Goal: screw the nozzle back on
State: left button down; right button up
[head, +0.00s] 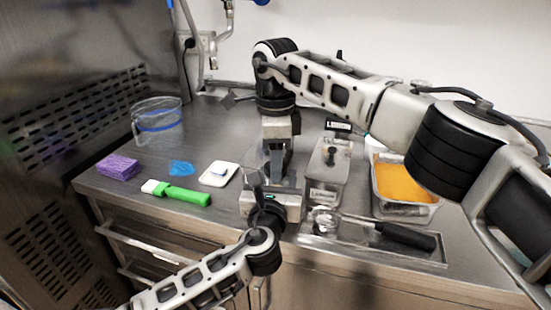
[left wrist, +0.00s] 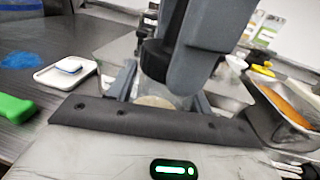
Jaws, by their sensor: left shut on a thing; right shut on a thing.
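A clear bottle (left wrist: 172,98) stands between the fingers of my left gripper (left wrist: 160,102), which is shut on it. In the left wrist view a black nozzle (left wrist: 155,58) sits at the bottle's mouth, in line with it. My right gripper (left wrist: 190,45) comes from above and is shut on the nozzle, its grey fingers hiding part of it. Whether the threads are engaged cannot be told. In the head view my right gripper (head: 277,165) points down directly over my left gripper (head: 270,190), and the two hide most of the bottle and nozzle.
A lidded metal container (head: 328,172), an orange-filled pan (head: 403,184) and a tray (head: 320,239) with a black-handled tool (head: 405,236) are at right. A green-handled scraper (head: 180,194), purple sponge (head: 118,167), blue cloth (head: 181,168), white dish (head: 219,173) and clear jug (head: 157,118) are at left.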

pick_arm(q)
jog(key=shift+f, duration=0.1)
pick_arm(e)
jog(key=m, duration=1)
jog(key=shift+m, duration=0.4)
jog(key=o, duration=1.1)
jog(key=shift+r, duration=2.25)
jog(key=shift+c, duration=0.4)
